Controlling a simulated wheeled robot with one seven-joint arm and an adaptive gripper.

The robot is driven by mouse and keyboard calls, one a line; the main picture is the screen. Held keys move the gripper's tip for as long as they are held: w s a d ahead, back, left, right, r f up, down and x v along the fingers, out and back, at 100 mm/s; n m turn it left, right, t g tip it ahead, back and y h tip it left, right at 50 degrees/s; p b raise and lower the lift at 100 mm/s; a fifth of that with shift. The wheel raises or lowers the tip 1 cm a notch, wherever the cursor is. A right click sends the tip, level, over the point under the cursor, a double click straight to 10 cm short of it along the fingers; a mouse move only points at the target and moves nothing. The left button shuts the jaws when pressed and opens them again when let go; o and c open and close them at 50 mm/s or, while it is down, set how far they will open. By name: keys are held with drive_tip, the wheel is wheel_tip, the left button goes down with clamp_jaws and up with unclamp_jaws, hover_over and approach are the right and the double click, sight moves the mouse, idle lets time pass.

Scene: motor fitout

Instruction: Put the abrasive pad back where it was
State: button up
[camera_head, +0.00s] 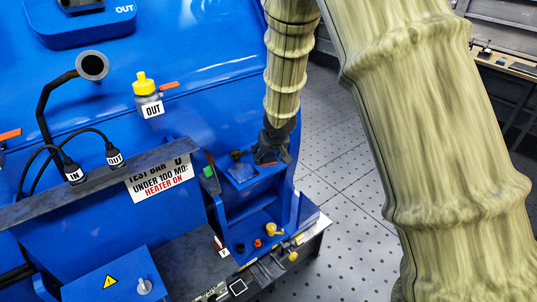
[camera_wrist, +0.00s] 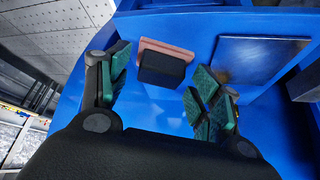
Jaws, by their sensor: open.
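What looks like the abrasive pad, a dark block with a pinkish-red strip along one side (camera_wrist: 165,62), rests on a blue surface in the wrist view. My gripper (camera_wrist: 155,80) is open, its green-padded fingers on either side of the block with visible gaps to both. In the head view my gripper (camera_head: 270,152) points down at the blue ledge at the right end of the machine. There it mostly hides the pad; only a thin reddish edge shows beneath it.
Beside the gripper in the head view are a green-and-brown tool (camera_head: 209,174) and a dark knob (camera_head: 237,155). Several small fittings, one a yellow elbow (camera_head: 273,230), lie on the lower blue shelf. A grey bar (camera_head: 100,185) crosses the machine front.

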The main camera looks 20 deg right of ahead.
drive_tip(key=b+v, duration=0.1)
drive_tip(key=v, duration=1.1)
drive_tip(key=shift+r, duration=0.15)
drive_tip(key=s+a+f+g+y, duration=0.1)
drive_tip(key=s+f, duration=0.5)
drive_tip(key=f, duration=0.4)
drive_tip(key=s+a+f+g, duration=0.2)
drive_tip(key=s+f, duration=0.3)
drive_tip(key=f, duration=0.5)
drive_tip(key=s+a+f+g+y, duration=0.1)
drive_tip(key=s+f, duration=0.5)
drive_tip(key=f, duration=0.4)
drive_tip(key=s+d+f, duration=0.1)
drive_tip(key=s+f, duration=0.4)
drive_tip(key=s, duration=0.3)
drive_tip(key=s+d+f+g+h, duration=0.1)
drive_tip(key=s+f, duration=0.4)
drive_tip(key=s, duration=0.3)
drive_tip(key=s+d+f+g, duration=0.1)
drive_tip(key=s+d+f, duration=0.1)
drive_tip(key=s+f, duration=0.3)
drive_tip(key=s, duration=0.3)
drive_tip(key=shift+s+h, duration=0.4)
